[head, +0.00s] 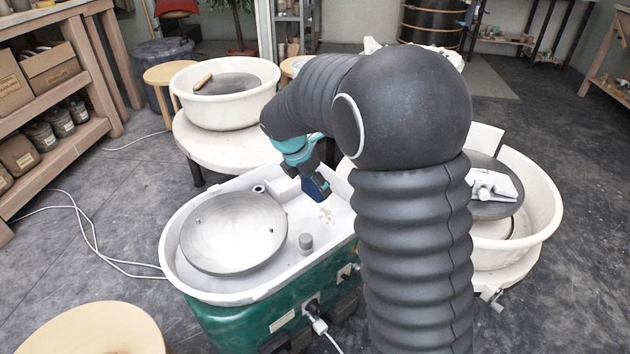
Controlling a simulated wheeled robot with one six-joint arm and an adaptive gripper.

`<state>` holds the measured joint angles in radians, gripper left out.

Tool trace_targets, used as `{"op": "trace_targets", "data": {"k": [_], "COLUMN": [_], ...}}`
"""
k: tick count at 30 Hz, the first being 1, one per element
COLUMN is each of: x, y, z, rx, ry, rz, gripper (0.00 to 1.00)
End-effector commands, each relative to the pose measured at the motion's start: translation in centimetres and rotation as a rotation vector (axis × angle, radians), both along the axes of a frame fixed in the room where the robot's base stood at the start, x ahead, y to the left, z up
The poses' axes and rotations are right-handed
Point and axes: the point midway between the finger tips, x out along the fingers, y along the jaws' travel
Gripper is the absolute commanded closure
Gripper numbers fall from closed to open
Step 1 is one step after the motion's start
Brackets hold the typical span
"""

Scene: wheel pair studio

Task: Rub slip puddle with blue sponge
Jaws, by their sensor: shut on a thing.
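My gripper (314,184) is shut on the blue sponge (318,189), at the far right part of the green wheel's white tray (344,212). Only part of the sponge shows between the dark fingers. A pale, speckled slip puddle (326,214) lies on the tray just in front of the sponge. The sponge is close above or at the tray surface; I cannot tell whether it touches. My dark arm hides part of the tray's right side.
The grey wheel head (234,233) fills the tray's left part. A small grey cylinder (306,241) stands in front of the puddle. A white block (284,188) sits left of the gripper. A second wheel with a white basin (225,113) stands behind.

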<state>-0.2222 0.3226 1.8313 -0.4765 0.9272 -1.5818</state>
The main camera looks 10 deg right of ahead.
Motion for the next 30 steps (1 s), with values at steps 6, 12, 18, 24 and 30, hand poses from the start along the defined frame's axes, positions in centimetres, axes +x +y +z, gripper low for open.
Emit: {"op": "trace_targets", "data": {"k": [6,12,18,24,30], "x": [0.0,0.0,0.0,0.9,2.0], "y": [-0.1,-0.3,-0.3,-2.0,-4.0], "z": [-1.9,-4.3,-6.7,-6.6,-6.6], "rx": [0.000,-0.001,-0.001,0.000,-0.001], "ry": [0.001,0.001,0.002,0.001,0.001], "rz": [-0.003,-0.004,-0.005,-0.008,-0.007], "gripper": [0.62,0.62,0.62,0.62,0.62]}}
